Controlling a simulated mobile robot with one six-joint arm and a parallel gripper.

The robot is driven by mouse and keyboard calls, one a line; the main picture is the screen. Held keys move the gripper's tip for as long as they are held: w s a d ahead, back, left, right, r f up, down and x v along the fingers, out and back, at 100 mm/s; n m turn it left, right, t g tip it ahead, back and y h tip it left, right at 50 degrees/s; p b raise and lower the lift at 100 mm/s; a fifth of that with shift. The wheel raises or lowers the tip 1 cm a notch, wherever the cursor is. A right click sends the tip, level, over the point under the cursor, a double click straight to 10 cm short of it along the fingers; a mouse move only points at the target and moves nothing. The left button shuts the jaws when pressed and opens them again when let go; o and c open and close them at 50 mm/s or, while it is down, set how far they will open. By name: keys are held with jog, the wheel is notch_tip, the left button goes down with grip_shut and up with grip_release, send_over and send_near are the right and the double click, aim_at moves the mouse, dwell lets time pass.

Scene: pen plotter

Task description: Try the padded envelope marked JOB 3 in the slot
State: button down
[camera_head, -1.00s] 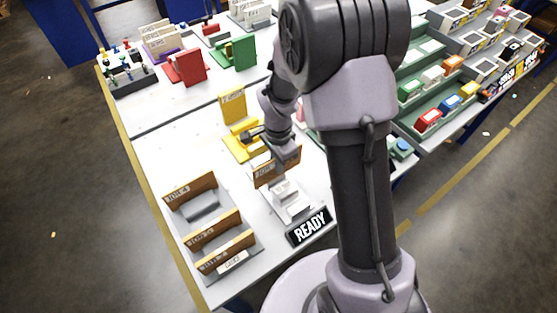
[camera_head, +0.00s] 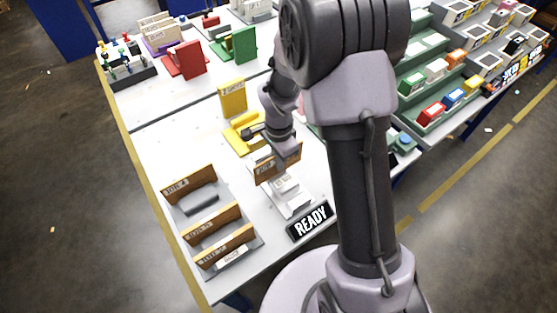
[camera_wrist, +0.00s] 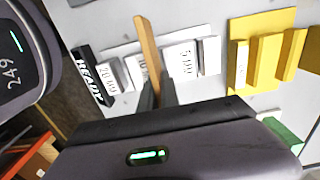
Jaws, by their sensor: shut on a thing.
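My gripper (camera_wrist: 157,92) is shut on a brown padded envelope (camera_wrist: 148,45), which shows edge-on in the wrist view. In the head view the envelope (camera_head: 266,172) stands upright under my gripper (camera_head: 288,158), over the pale slot fixture (camera_head: 292,200) behind the READY sign (camera_head: 310,221). In the wrist view the envelope lies between pale printed blocks (camera_wrist: 182,58) of the fixture. Its lower edge is hidden, so I cannot tell whether it is in the slot. Its marking is too small to read.
A grey rack (camera_head: 200,206) at the front left holds several brown envelopes (camera_head: 210,223), with a space behind the front pair. A yellow stand (camera_head: 233,98) is close behind my gripper. Red (camera_head: 187,61) and green (camera_head: 240,45) stands are farther back.

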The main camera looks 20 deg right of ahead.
aim_at(279, 173)
jog(key=shift+f+b, duration=1.85)
jog(key=shift+f, duration=0.15)
dwell(1.4)
jog(key=shift+r+p, duration=2.5)
jog(key=shift+r, duration=1.1)
jog(key=shift+f, duration=0.1)
